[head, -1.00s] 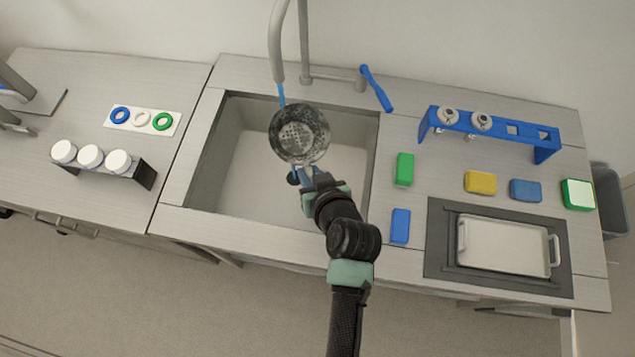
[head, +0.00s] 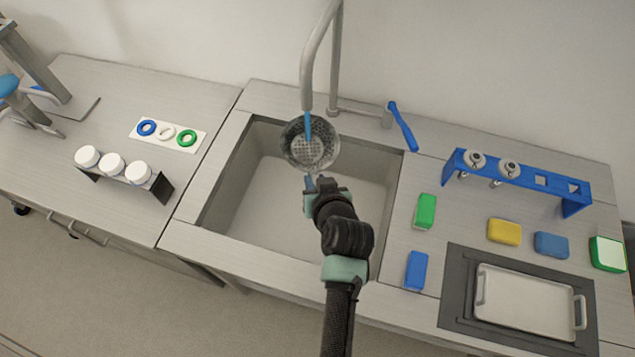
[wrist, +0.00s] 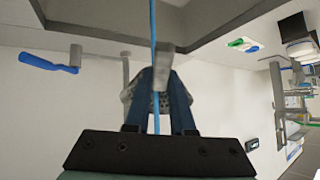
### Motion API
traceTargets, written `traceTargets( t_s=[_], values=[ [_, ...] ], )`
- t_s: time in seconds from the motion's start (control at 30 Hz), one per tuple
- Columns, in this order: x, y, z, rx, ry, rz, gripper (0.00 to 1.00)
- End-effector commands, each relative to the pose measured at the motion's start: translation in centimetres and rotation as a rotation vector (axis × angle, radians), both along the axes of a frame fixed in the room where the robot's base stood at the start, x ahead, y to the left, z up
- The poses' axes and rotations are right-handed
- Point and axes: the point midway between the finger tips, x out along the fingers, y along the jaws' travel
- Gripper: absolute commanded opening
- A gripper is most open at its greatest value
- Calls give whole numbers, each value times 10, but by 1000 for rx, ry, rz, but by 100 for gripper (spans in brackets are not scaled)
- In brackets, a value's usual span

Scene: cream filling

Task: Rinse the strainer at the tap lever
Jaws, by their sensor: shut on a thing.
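The strainer (head: 309,146) is a round grey perforated bowl, held over the sink (head: 262,195) under the spout. A blue stream of water (head: 308,124) runs from the tap (head: 307,85) down into it. My gripper (head: 316,183) is shut on the strainer's handle at its near side. In the wrist view the strainer (wrist: 141,100) shows partly behind the fingers of my gripper (wrist: 160,95), with the blue stream crossing in front. The tap lever (head: 403,126) is blue, at the back right of the sink; it also shows in the wrist view (wrist: 48,66).
Right of the sink lie a green block (head: 424,211), a blue block (head: 416,271), a blue rack (head: 520,177) and a metal tray (head: 528,303). A rack of white-capped jars (head: 112,165) and a card of rings (head: 186,148) stand left. The sink basin is otherwise clear.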

Motion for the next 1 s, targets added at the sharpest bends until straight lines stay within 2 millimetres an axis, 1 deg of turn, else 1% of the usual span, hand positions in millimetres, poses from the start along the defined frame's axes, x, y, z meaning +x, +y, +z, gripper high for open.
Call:
traceTargets(
  t_s=[0.37,0.77,1.0],
  values=[
    [1,0,1,0,-3,0,0],
    [5,-11,1,1,-4,-2,0],
    [5,-12,1,0,-3,0,0]
  ],
)
